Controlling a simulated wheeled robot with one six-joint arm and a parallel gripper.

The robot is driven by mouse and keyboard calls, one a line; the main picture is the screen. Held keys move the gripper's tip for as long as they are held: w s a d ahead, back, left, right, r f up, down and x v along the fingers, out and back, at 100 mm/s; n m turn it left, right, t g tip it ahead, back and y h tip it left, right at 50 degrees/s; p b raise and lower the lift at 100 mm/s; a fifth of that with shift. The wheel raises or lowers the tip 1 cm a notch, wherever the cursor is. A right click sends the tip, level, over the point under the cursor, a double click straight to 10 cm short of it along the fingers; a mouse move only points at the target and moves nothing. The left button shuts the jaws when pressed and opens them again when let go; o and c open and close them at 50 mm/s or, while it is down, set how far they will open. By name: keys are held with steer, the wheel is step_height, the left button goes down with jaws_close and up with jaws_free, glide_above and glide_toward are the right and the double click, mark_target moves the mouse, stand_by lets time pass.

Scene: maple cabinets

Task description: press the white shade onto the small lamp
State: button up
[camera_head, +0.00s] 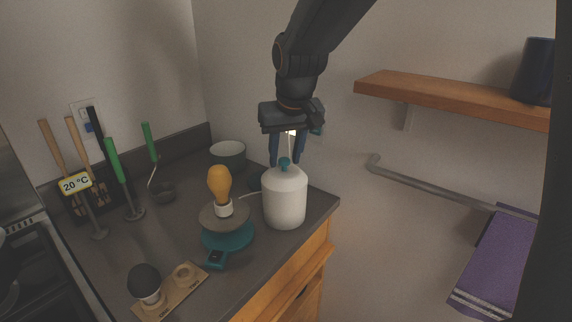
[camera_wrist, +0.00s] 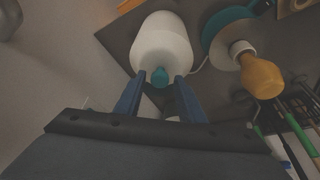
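The white shade (camera_head: 285,200) is a rounded cylinder with a teal knob (camera_head: 284,163) on top, upright on the counter near its right corner. It also shows in the wrist view (camera_wrist: 162,42). The small lamp has a bare orange bulb (camera_head: 219,183) in a white socket over a grey disc and teal base (camera_head: 228,236), just left of the shade. My gripper (camera_head: 287,164) points down over the shade. In the wrist view its two blue fingers (camera_wrist: 160,78) stand apart on either side of the knob, with small gaps. I cannot tell how low the fingertips reach beside it.
A wooden board with a dark-topped cup (camera_head: 145,284) lies at the front. A bowl (camera_head: 228,152) stands behind the lamp. Green-handled utensils (camera_head: 118,165) and a rack are at left. A wooden shelf (camera_head: 450,98) and a rail (camera_head: 440,188) are on the right wall. The counter edge is close to the shade.

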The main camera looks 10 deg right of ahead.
jaws_close()
step_height(320, 180, up, 8)
steer(key=p, duration=0.6)
steer(key=shift+p, duration=0.3)
